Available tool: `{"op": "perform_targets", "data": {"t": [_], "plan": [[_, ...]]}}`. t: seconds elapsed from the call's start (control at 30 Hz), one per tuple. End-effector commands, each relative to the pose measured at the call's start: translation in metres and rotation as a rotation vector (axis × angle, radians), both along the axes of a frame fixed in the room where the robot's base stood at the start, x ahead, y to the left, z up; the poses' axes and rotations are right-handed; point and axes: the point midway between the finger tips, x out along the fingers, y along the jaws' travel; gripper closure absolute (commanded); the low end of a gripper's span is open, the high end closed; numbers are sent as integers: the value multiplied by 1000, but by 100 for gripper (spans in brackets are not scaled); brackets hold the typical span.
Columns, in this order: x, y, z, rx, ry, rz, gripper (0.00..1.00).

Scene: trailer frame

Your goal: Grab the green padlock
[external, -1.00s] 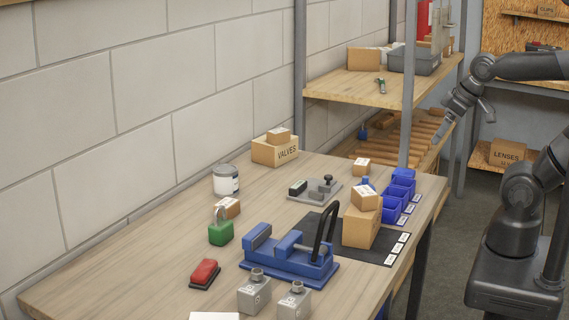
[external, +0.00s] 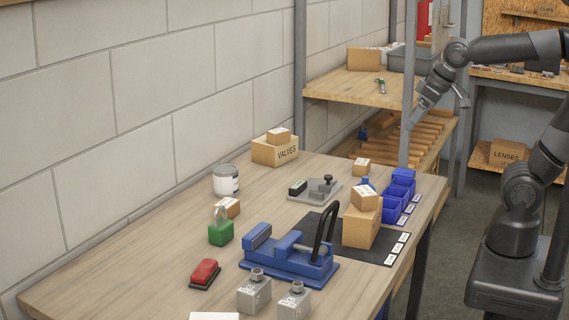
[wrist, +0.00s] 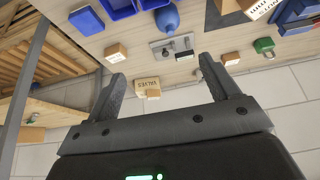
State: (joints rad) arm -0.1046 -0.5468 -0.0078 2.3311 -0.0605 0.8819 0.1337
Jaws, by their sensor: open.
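The green padlock (external: 221,232) stands on the wooden table, left of the blue vise, with its grey shackle up. A small cardboard box stands just behind it. The padlock also shows at the upper right of the wrist view (wrist: 264,45), beyond and to the right of my fingers. My gripper (external: 412,122) is in the air beyond the table's far end, in front of the shelf rack and well away from the padlock. In the wrist view my gripper (wrist: 162,72) has its two fingers spread with nothing between them.
The blue vise (external: 290,257) with its black handle, stacked boxes (external: 362,222) and blue bins (external: 398,190) stand on the table. A tin (external: 226,181) stands behind the padlock. A red-topped block (external: 205,273) lies in front. The wall runs along the left.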

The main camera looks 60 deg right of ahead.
Motion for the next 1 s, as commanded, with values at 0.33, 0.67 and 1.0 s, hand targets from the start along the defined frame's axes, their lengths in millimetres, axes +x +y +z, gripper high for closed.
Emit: {"op": "perform_targets", "data": {"t": [0.33,0.67,1.0], "plan": [[120,67,14,-1,14,-4,20],[219,166,-11,-7,7,-7,20],[288,295,-74,-11,-18,1,20]]}}
